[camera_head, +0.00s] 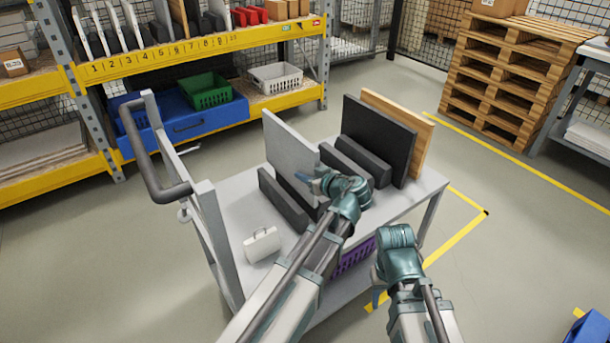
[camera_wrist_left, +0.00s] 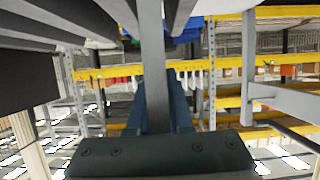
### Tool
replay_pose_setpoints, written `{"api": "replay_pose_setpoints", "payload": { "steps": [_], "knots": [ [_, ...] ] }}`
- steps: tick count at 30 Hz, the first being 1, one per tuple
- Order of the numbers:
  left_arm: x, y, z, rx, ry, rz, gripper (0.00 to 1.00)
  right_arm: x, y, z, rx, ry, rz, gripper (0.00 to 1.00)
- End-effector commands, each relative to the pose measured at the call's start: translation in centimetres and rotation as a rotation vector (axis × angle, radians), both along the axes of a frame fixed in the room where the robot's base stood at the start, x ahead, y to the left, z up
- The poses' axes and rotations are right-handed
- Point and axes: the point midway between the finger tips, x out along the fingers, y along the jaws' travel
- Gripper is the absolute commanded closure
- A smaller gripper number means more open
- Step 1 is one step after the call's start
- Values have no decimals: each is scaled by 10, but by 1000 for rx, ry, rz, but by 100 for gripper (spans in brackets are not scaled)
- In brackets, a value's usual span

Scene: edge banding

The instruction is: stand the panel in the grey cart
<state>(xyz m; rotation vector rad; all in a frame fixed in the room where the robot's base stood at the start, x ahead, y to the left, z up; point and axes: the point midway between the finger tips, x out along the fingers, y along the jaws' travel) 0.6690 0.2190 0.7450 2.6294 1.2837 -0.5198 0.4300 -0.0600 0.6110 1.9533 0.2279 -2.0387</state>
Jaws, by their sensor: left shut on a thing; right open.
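A light grey panel (camera_head: 290,145) stands upright over the deck of the grey cart (camera_head: 408,196), between low dark bars (camera_head: 282,202). Whether its lower edge touches the deck is hidden. My left gripper (camera_head: 322,184) is shut on the panel's near edge. In the left wrist view the panel (camera_wrist_left: 153,62) shows edge-on between the fingers (camera_wrist_left: 158,112). A dark panel (camera_head: 378,135) and a wood-coloured panel (camera_head: 424,138) stand upright to its right on the cart. My right gripper (camera_head: 396,243) is empty by the cart's near right side, its fingertips hard to see.
A small white case (camera_head: 262,245) lies on the deck near the cart's handle (camera_head: 165,165). A purple basket (camera_head: 352,258) sits below the deck. A yellow-edged shelf (camera_head: 200,50) stands behind, and stacked pallets (camera_head: 505,75) at the back right.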

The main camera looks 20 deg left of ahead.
Motion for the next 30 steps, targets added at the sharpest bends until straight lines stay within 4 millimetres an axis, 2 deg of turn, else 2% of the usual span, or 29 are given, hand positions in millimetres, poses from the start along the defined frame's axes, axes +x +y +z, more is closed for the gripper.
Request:
{"api": "replay_pose_setpoints", "payload": {
  "steps": [1,21,30],
  "knots": [
    [0,0,-9,3,-1,0,100,0,0,-10,-1,0,0,50],
    [0,0,-69,3,-1,0,100,1,-2,-69,-10,-4,5,50],
    [0,0,-79,3,-1,0,100,1,-2,-80,-8,-4,8,50]
  ]
}}
